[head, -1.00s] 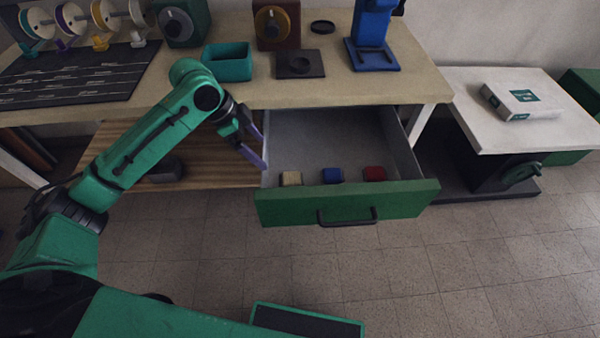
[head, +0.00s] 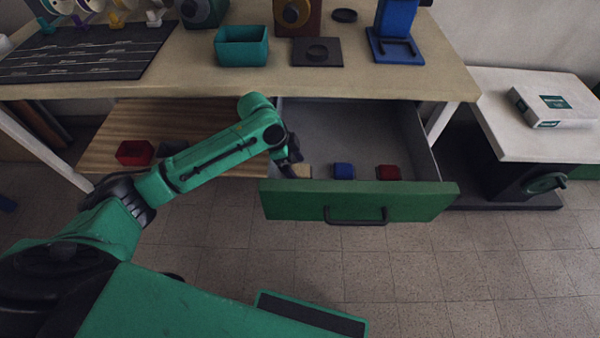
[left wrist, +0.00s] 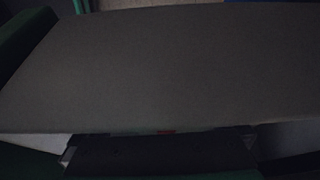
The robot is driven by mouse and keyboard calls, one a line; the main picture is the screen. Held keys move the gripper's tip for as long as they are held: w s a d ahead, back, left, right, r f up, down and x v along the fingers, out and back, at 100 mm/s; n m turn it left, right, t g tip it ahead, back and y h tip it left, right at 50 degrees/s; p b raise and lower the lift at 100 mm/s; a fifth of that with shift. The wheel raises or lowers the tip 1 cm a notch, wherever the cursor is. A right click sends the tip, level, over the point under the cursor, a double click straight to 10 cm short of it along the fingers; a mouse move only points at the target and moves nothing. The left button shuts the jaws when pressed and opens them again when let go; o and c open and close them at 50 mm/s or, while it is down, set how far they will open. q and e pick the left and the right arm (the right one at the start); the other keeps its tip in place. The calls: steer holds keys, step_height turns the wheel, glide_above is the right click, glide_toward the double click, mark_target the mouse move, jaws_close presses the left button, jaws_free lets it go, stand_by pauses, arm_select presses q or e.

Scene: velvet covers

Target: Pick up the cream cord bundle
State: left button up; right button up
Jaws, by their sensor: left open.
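The cream cord bundle (head: 302,171) is a small pale block in the open drawer, just behind the green drawer front at its left end. My left gripper (head: 291,164) is at the drawer's left front corner, directly beside or above the bundle and partly covering it. It is open; its fingertips are hard to make out, and I cannot tell whether they touch the bundle. The left wrist view is dark and filled by a plain grey-brown surface that I cannot identify for sure. My right gripper is not in view.
The open drawer (head: 360,204) also holds a blue bundle (head: 343,171) and a red bundle (head: 388,173) to the right. The worktop (head: 190,80) above carries a teal bin (head: 241,46). A red box (head: 135,152) stands on the wooden shelf at left.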

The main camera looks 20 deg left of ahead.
arm_select(q)
steer(key=c, duration=1.4)
steer(key=shift+r, duration=0.1)
